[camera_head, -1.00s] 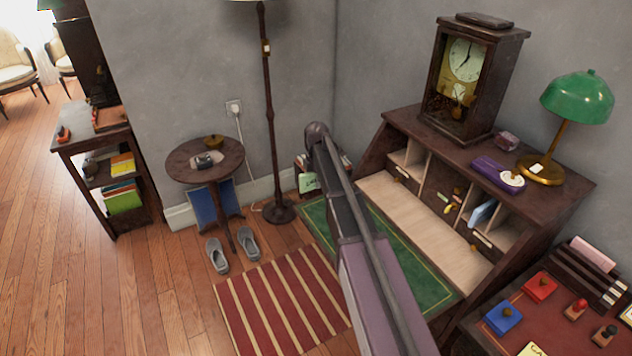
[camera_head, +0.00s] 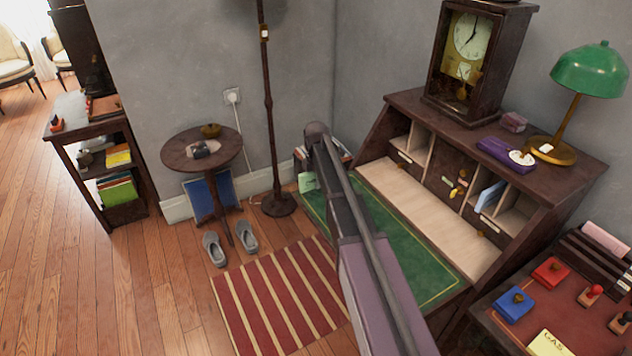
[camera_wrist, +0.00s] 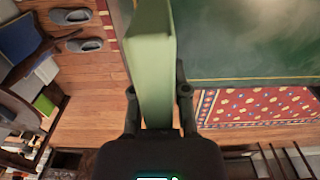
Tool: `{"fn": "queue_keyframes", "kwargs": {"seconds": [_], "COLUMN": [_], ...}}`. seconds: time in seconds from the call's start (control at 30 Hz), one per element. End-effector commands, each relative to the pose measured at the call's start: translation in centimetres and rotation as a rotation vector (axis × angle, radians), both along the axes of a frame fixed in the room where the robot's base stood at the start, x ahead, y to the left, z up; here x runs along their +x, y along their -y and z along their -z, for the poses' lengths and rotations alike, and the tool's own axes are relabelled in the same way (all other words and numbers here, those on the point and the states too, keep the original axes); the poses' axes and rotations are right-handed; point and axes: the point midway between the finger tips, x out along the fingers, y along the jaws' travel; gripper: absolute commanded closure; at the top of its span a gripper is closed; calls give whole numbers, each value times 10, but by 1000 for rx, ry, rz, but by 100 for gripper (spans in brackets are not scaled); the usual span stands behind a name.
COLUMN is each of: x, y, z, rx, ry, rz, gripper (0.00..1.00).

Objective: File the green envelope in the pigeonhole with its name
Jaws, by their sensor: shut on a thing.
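My gripper (camera_wrist: 158,98) is shut on the green envelope (camera_wrist: 150,62), which stands edge-on between the fingers in the wrist view. In the head view my arm hides the gripper; a small pale green piece (camera_head: 307,181) shows beside the arm's far end, and I cannot tell whether it is the envelope. The wooden desk (camera_head: 400,99) has pigeonholes at its back. Two open slots (camera_head: 418,145) are on the left. On the right, one slot holds a blue envelope (camera_head: 490,196), with another slot (camera_head: 517,215) beside it. Their labels are too small to read.
The desk's green writing surface (camera_head: 432,272) lies below the pigeonholes. A clock (camera_head: 470,45), purple case (camera_head: 497,153) and green lamp (camera_head: 590,70) stand on top. A side table with stamps (camera_head: 515,303) is at the lower right. A round table (camera_head: 180,160) and floor lamp (camera_head: 268,110) stand left.

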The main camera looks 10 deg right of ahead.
Motion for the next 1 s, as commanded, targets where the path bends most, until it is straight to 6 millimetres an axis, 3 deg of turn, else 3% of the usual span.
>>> {"fn": "queue_keyframes", "kwargs": {"seconds": [0.2, 0.7, 0.73, 0.83, 1.0], "x": [0, 0, 0, 0, 0], "y": [0, -1, -1, -1, -1], "z": [13, 15, 15, 15, 15], "rx": [0, 0, 0, 0, 0], "ry": [0, 0, 0, 0, 0], "rz": [0, -1, -1, -1, -1], "gripper": [100, 100, 70, 40, 38]}}
